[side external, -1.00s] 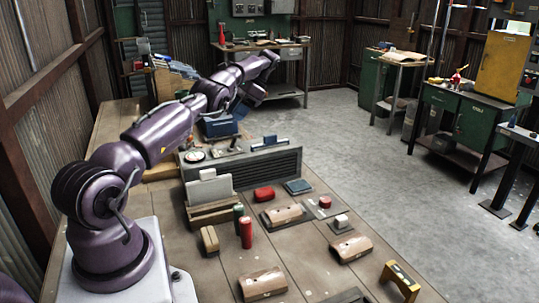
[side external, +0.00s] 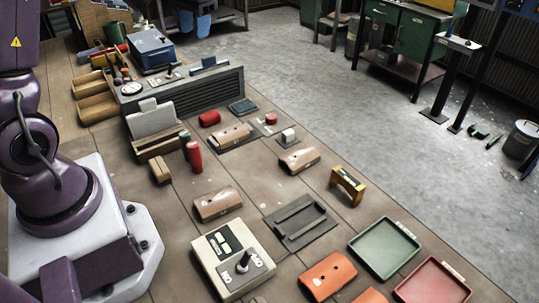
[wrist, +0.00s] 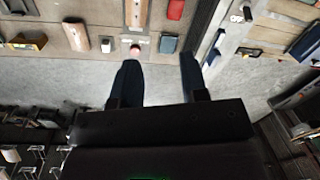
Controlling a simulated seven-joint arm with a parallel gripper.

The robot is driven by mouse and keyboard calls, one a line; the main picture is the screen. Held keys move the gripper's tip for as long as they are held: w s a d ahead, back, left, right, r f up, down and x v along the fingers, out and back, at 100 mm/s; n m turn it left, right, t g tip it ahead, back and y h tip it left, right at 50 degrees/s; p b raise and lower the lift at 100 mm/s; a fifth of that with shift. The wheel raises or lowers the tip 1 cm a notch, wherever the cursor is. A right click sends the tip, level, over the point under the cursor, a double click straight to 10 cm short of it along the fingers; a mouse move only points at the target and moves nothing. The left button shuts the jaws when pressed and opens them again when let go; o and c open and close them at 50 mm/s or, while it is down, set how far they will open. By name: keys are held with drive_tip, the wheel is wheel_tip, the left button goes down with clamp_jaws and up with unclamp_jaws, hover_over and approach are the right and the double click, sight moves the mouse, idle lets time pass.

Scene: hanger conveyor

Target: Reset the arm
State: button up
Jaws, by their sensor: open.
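In the wrist view my gripper (wrist: 157,64) is open, with two dark fingers set well apart and nothing between them. The fingertips overlie the grey floor, just short of the table edge in the picture. In the side external view only my purple arm's base and lower links show at the left; the gripper is outside that frame.
Grey floor (side external: 330,85) is open beyond the table.

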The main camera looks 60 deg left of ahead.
drive_tip(key=s+d+r+m+t, duration=0.2)
drive_tip(key=s+d+t, duration=0.1)
drive_tip(key=s+d, duration=0.4)
drive_tip(key=s+d+r+m+t, duration=0.2)
drive_tip(key=s+d, duration=0.6)
drive_tip(key=d, duration=0.6)
drive_tip(key=shift+r+t+h, duration=0.4)
drive_tip(key=shift+r+t, duration=0.1)
drive_tip(key=shift+r, duration=0.1)
